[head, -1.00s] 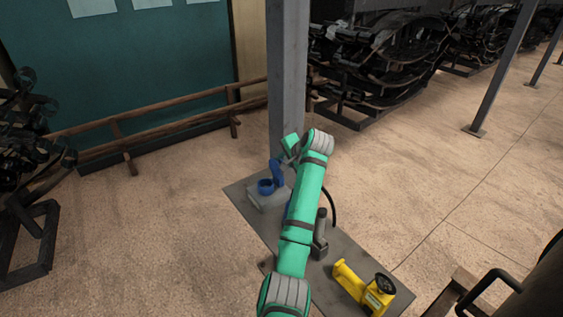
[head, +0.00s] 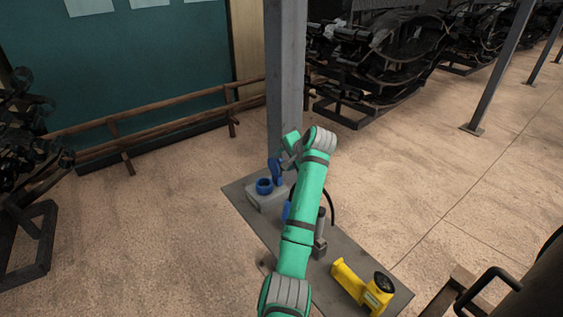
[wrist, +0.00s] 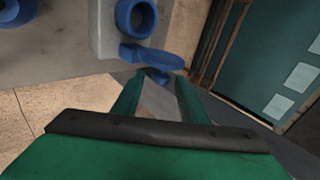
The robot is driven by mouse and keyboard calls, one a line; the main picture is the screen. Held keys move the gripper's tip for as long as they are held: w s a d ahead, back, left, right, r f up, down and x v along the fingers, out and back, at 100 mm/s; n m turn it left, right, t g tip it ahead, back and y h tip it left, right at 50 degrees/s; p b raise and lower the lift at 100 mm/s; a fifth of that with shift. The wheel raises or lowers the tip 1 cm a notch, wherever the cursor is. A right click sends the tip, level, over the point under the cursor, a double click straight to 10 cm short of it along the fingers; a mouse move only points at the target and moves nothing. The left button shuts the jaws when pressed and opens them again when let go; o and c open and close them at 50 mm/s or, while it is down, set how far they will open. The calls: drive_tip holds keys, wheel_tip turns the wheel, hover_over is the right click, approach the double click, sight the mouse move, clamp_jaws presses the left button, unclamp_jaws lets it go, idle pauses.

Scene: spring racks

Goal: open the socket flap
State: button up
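The blue socket ring (head: 264,187) sits on a grey block (head: 254,201), its round mouth uncovered. The blue flap (head: 276,170) stands up beside the ring, on its right in the head view. In the wrist view the ring (wrist: 136,18) is at the top and the flap (wrist: 152,56) lies just below it. My gripper (wrist: 158,82) has its two green fingers apart, with the flap and its small blue tab close at the tips. I cannot tell whether a finger touches the flap.
The grey base plate (head: 238,196) also holds a grey upright part (head: 321,236) with a dark cable and a yellow device (head: 361,288) with a black wheel. A grey post (head: 286,75) rises behind the block.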

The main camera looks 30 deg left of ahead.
drive_tip(key=v, duration=0.9)
drive_tip(key=shift+w+f, duration=0.1)
drive_tip(key=shift+f, duration=0.05)
